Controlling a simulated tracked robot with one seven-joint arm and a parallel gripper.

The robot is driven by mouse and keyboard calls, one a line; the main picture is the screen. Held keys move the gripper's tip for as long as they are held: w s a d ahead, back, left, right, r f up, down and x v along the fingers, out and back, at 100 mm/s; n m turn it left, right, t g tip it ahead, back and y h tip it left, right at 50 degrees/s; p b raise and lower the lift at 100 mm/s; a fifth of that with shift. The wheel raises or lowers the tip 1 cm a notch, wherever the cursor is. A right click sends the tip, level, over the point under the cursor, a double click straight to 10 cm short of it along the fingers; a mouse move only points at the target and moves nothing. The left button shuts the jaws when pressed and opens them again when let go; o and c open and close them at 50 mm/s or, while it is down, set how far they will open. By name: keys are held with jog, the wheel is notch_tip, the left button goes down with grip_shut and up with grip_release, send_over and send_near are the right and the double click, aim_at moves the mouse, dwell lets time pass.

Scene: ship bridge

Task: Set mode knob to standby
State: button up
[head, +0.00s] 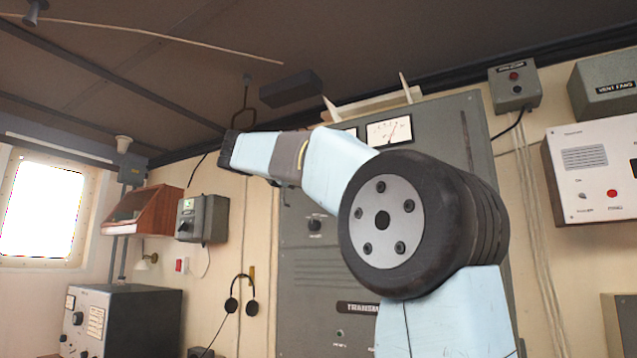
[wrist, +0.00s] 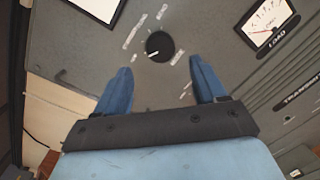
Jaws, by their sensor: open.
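In the wrist view a round black knob (wrist: 159,46) sits on a grey panel (wrist: 215,45), with small white labels around it that are too blurred to read. A light mark on the knob points to the lower left. My gripper (wrist: 161,65) is open, its two blue fingers apart, with the knob between and just beyond the fingertips in the picture. Nothing is between the fingers, and contact with the knob does not show. In the head view my arm reaches across the tall grey cabinet (head: 455,125); the fingers cannot be made out there. A small dark knob (head: 314,225) shows below the arm.
A dial marked LOAD (wrist: 265,20) is right of the knob in the wrist view. In the head view a headset (head: 241,295) hangs left of the cabinet, a grey wall box (head: 202,219) is beyond it, and a white control unit (head: 590,170) is at right.

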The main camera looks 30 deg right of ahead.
jog(key=shift+x, duration=2.95)
jog(key=shift+c, duration=0.4)
jog(key=c, duration=0.9)
jog(key=shift+d, duration=0.15)
jog(key=shift+c, duration=0.4)
